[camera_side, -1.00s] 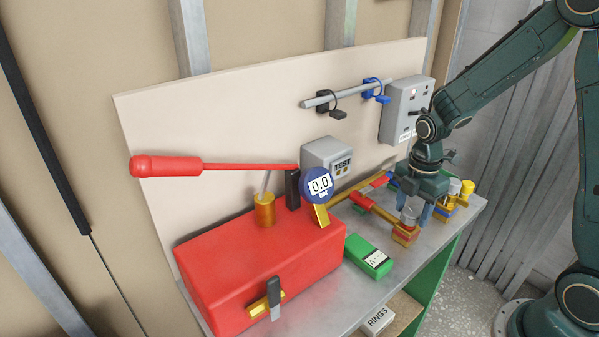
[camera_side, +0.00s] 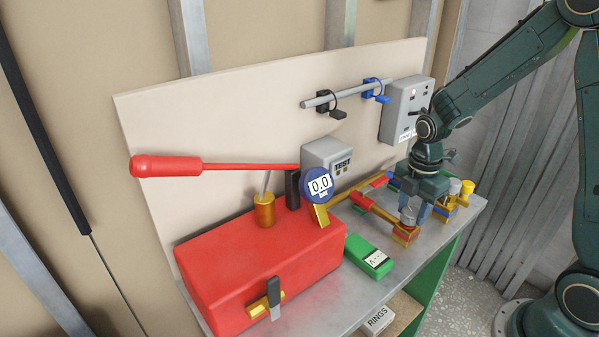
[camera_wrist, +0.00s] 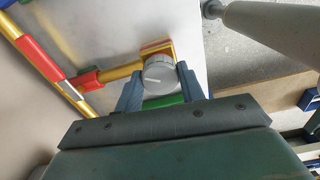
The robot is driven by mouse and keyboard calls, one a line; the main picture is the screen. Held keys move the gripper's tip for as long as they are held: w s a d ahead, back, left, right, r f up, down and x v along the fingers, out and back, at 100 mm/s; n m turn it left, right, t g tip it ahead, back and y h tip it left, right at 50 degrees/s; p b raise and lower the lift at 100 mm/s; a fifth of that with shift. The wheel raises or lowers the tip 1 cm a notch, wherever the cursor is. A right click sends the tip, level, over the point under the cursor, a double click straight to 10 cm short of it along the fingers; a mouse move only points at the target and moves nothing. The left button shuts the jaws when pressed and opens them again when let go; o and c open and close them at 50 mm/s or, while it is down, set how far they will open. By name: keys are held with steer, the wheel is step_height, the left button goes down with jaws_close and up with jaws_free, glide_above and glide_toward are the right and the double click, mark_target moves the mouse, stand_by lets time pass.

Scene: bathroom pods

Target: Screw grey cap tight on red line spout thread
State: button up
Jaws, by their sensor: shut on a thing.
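The grey cap (camera_wrist: 159,74) is round with a pale mark on its top. It sits over the brass fitting at the end of the red line (camera_wrist: 40,58), whose spout thread is hidden beneath the cap. My gripper (camera_wrist: 158,84) is shut on the cap, one finger on each side of it. In the side view my gripper (camera_side: 412,208) points down over the brass block (camera_side: 404,236) at the near end of the red line (camera_side: 370,208). The cap shows there only as a small grey piece between the fingers.
A red pump box (camera_side: 262,268) with a long red handle (camera_side: 166,166) and a round gauge reading 0.0 (camera_side: 319,185) stands at left. A green meter (camera_side: 368,256) lies close to the brass block. A yellow-capped fitting (camera_side: 467,188) stands right of my gripper.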

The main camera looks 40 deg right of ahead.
steer(key=shift+m, duration=1.3)
steer(key=shift+m, duration=0.3)
steer(key=shift+m, duration=1.5)
steer(key=shift+f+m, duration=0.1)
steer(key=shift+m, duration=1.1)
steer(key=shift+s+m, duration=0.1)
steer(key=shift+m, duration=0.4)
